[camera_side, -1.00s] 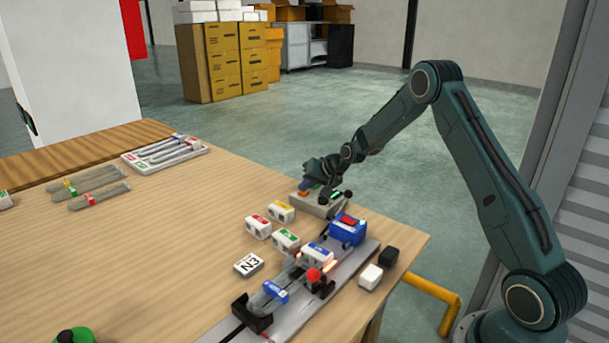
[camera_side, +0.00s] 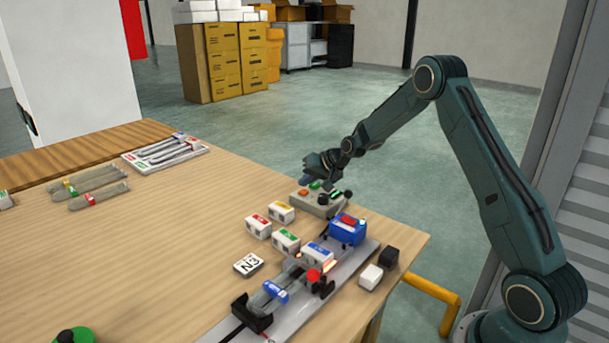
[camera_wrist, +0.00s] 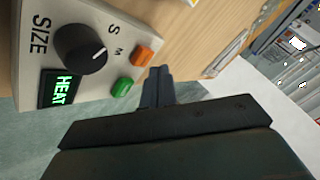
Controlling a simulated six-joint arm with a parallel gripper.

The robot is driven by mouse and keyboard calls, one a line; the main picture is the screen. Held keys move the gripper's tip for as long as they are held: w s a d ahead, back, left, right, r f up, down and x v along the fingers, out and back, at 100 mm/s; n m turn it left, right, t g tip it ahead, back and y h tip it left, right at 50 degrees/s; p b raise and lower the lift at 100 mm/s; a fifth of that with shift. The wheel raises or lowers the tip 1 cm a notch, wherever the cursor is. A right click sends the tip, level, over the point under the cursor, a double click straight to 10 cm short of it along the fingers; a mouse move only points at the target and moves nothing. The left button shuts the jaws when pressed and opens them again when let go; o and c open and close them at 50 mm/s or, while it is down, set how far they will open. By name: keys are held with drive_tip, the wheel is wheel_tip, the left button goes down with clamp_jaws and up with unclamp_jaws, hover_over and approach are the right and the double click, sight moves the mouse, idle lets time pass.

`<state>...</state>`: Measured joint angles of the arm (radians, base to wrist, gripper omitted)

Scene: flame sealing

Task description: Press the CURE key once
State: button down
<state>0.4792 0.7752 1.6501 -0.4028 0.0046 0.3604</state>
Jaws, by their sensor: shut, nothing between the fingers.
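The grey control box (camera_side: 326,210) stands at the far right part of the table. It has an orange key (camera_side: 303,192), a green key (camera_side: 315,185) and a black knob. In the wrist view the orange key (camera_wrist: 142,55) and green key (camera_wrist: 122,87) sit beside the SIZE knob (camera_wrist: 80,48) and a lit display (camera_wrist: 60,90) reading HEAT. I can read no CURE label on either key. My gripper (camera_side: 305,182) is shut and empty, above the box and apart from it. Its fingertips (camera_wrist: 158,72) show just past the keys.
A blue unit (camera_side: 347,230) stands in front of the box, near a grey rail (camera_side: 222,333) holding a clear tube. Several white blocks with coloured labels (camera_side: 258,227) stand left of it. A tray of tubes (camera_side: 165,153) lies farther left. The table between is clear.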

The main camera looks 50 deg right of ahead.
drive_tip(key=shift+r, duration=0.1)
drive_tip(key=shift+r, duration=2.4)
drive_tip(key=s+a+r+n+g, duration=0.2)
drive_tip(key=s+a+r+n, duration=0.2)
drive_tip(key=s+a+r, duration=1.2)
drive_tip(key=s+a+n, duration=0.1)
drive_tip(key=s+n, duration=0.1)
drive_tip(key=s, duration=1.1)
drive_tip(key=s+a+f+n+g+h, duration=0.1)
drive_tip(key=s+a, duration=0.1)
drive_tip(key=s, duration=1.1)
drive_tip(key=shift+a+f+n+g, duration=0.25)
drive_tip(key=shift+a+n+g, duration=0.05)
drive_tip(key=shift+n, duration=0.1)
